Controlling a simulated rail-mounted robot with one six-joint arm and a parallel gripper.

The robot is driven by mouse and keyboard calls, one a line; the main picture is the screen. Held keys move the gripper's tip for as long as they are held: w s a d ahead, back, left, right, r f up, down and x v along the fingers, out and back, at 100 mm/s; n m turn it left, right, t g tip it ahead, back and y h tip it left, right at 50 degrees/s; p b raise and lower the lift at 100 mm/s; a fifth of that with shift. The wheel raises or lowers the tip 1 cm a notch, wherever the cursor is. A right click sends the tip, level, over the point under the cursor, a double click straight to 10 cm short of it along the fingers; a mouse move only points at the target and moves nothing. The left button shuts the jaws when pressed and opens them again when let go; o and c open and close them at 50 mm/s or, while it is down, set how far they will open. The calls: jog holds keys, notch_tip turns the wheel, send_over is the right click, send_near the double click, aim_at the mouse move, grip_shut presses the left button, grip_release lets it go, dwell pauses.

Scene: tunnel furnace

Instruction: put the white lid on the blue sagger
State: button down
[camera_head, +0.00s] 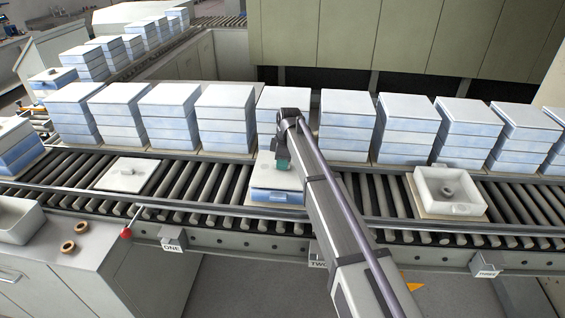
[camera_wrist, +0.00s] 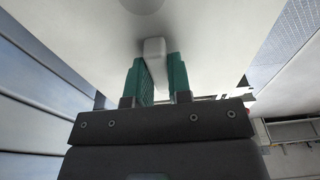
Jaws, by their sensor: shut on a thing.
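The white lid (camera_head: 265,175) is over the blue sagger (camera_head: 277,196) on the conveyor at the middle station, marked TWO. It looks about level and lined up; I cannot tell whether it rests on the rim or hangs slightly above it. My gripper (camera_head: 282,163) is shut on the lid's white knob. My arm hides the sagger's right side in the head view.
Stacks of blue saggers with white lids (camera_head: 225,120) line the conveyor behind. An open white sagger (camera_head: 449,206) holding a ring stands at right. Two brown rings (camera_head: 68,247) and a grey bin (camera_head: 18,222) sit front left.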

jog(key=shift+f+b, duration=0.65)
jog(key=shift+b, duration=0.05)
dwell(0.4)
jog(key=c, duration=1)
grip_release()
jog(key=shift+o, duration=0.2)
jog(key=shift+r, duration=0.15)
jog(key=r+p, duration=0.3)
jog(key=d+r+p, duration=0.1)
jog(key=r+p, duration=0.6)
jog(key=shift+d+r+p, duration=0.2)
jog(key=shift+r+p, duration=0.1)
jog(key=shift+p, duration=0.1)
